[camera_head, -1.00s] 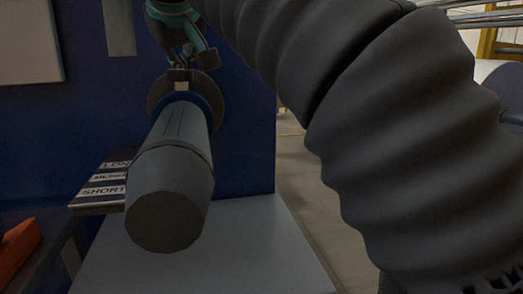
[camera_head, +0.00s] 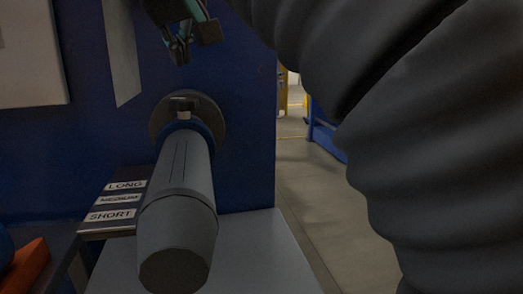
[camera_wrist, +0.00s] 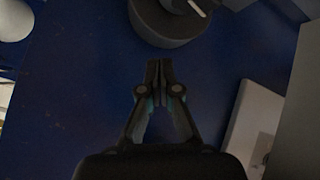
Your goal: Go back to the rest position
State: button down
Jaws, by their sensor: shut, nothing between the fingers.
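My gripper (camera_head: 181,42) is at the top of the head view, above and apart from the grey film roller (camera_head: 177,210). In the wrist view my gripper (camera_wrist: 159,68) has its fingertips together with nothing between them. The roller is a grey cylinder with a round dark flange (camera_head: 214,118) and a small knob (camera_head: 182,105) at its far end, by the blue wall. The round flange also shows at the top of the wrist view (camera_wrist: 160,30).
A blue wall (camera_head: 250,150) stands behind the roller. A label plate reading LONG, MEDIUM and SHORT (camera_head: 110,214) lies left of it. A grey surface (camera_head: 258,258) is below. An orange item (camera_head: 25,266) is at lower left. Open floor (camera_head: 305,200) shows to the right.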

jog(key=shift+r, duration=0.1)
jog(key=shift+d, duration=0.25)
jog(key=s+d+f+m+g+h, duration=0.2)
jog(key=d+f+m, duration=0.1)
jog(key=d+f, duration=1.45)
jog(key=s+d+f+m, duration=0.1)
jog(key=s+d+f, duration=0.2)
jog(key=f, duration=0.5)
jog(key=s+d+f+m+g, duration=0.1)
jog(key=s+d+f+m, duration=0.1)
jog(key=s+f, duration=0.3)
jog(key=s+d+f+m, duration=0.2)
jog(key=s+d+f, duration=0.2)
jog(key=f, duration=0.8)
jog(key=shift+s+d+f+g, duration=0.3)
jog(key=shift+s+d, duration=0.05)
jog(key=shift+d, duration=0.25)
jog(key=shift+r, duration=0.1)
